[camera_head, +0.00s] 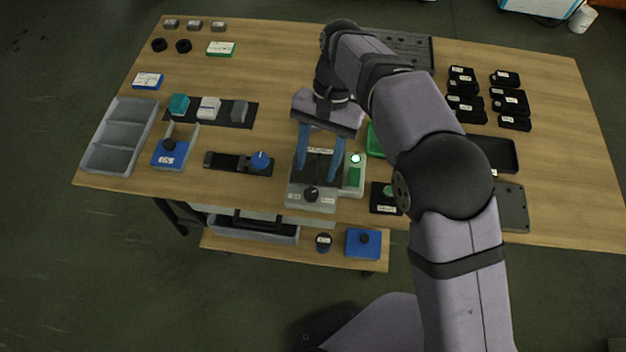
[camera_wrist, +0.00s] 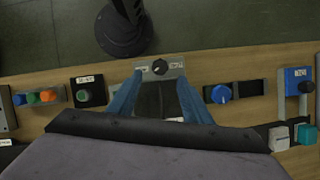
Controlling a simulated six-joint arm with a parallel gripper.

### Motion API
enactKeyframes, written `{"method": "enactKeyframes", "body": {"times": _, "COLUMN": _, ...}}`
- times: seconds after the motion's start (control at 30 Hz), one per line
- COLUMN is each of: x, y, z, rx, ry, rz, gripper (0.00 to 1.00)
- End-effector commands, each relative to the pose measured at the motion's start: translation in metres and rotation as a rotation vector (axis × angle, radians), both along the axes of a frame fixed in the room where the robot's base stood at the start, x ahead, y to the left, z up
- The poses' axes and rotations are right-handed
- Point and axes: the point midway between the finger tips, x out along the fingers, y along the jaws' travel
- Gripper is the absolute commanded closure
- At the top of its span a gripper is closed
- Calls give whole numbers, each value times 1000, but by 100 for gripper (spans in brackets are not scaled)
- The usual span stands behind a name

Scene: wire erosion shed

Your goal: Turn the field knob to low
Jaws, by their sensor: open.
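The black knob (camera_head: 311,194) sits on the front panel of a grey device (camera_head: 298,202) with small white labels on both sides of it. The lettering is too small to read. In the wrist view the same knob (camera_wrist: 160,67) shows between and beyond my fingertips, on the labelled panel (camera_wrist: 174,70). My gripper (camera_head: 320,168) is open with two blue fingers, above the device's dark recessed middle. The fingers also show in the wrist view (camera_wrist: 160,82), apart from each other, with nothing between them. They do not appear to touch the knob.
A blue knob on a dark strip (camera_head: 222,161) lies left of the device, and a blue box with a black knob (camera_head: 169,152) farther left. A small black box with a green button (camera_head: 384,200) stands to the right. A lower shelf (camera_head: 220,241) sits in front.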

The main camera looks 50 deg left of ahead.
Motion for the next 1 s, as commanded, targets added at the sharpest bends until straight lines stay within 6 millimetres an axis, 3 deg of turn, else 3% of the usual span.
{"method": "enactKeyframes", "body": {"times": 0.5, "x": -20, "y": -12, "z": -54, "rx": -1, "ry": -1, "rz": 2, "gripper": 55}}
{"method": "enactKeyframes", "body": {"times": 0.93, "x": -22, "y": -14, "z": -62, "rx": 1, "ry": -1, "rz": 1, "gripper": 55}}
{"method": "enactKeyframes", "body": {"times": 1.0, "x": -22, "y": -14, "z": -62, "rx": 1, "ry": -1, "rz": 1, "gripper": 72}}
